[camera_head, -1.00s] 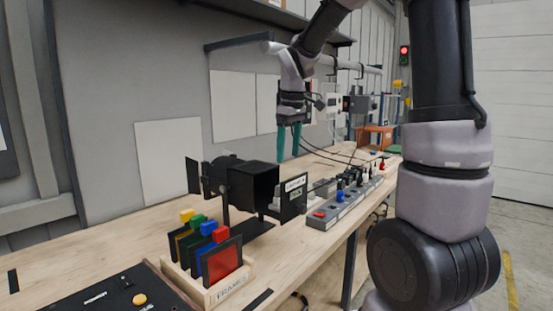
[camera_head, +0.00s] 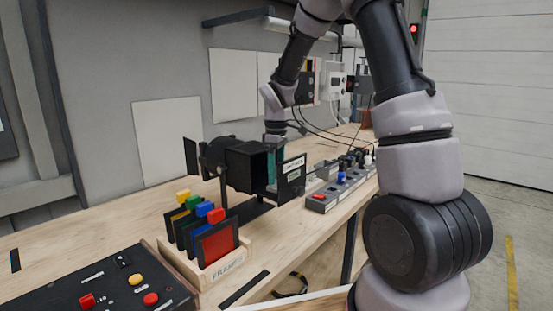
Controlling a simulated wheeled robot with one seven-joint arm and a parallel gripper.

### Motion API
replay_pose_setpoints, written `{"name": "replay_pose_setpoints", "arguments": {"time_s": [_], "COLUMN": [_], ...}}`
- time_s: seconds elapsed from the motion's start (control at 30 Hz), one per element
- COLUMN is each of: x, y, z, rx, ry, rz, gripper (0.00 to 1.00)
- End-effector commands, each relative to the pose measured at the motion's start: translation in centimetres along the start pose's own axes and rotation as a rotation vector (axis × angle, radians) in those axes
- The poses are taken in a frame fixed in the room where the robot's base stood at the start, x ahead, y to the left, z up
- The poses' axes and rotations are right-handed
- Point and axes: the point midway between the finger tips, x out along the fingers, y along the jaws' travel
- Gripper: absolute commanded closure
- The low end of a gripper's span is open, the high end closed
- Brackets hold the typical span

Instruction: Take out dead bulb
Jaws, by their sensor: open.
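A black stage lamp (camera_head: 240,163) with open flaps stands on the wooden bench, left of centre. No bulb can be made out; the inside of the lamp is dark and partly hidden. My gripper (camera_head: 272,170) points down just behind the lamp's right side, its teal fingers partly covered by the lamp body and the right flap. I see no object held between the fingers. Whether they touch the lamp cannot be told.
A wooden rack (camera_head: 225,262) of coloured filter frames stands in front of the lamp. A black control box (camera_head: 105,290) with red and yellow buttons lies at the front left. A grey power strip (camera_head: 335,190) with plugs and cables lies to the right. Bare bench (camera_head: 75,228) shows at left.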

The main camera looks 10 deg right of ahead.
Motion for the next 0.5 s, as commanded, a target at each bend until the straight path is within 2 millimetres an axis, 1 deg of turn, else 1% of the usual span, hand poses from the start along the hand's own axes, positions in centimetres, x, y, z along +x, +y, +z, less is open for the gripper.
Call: {"name": "replay_pose_setpoints", "arguments": {"time_s": [0.03,0.13,0.43,0.47,0.5], "x": [0.48,0.98,1.19,1.19,1.18], "y": [-0.03,-0.01,0.01,0.01,0.01], "z": [0.02,0.0,0.0,0.0,0.0], "rx": [0.0,0.001,0.001,0.001,0.001], "ry": [-0.001,0.0,0.001,0.001,0.001], "rz": [-0.001,0.0,0.001,0.001,0.001], "gripper": [0.23,0.23,0.23,0.31,0.46]}}
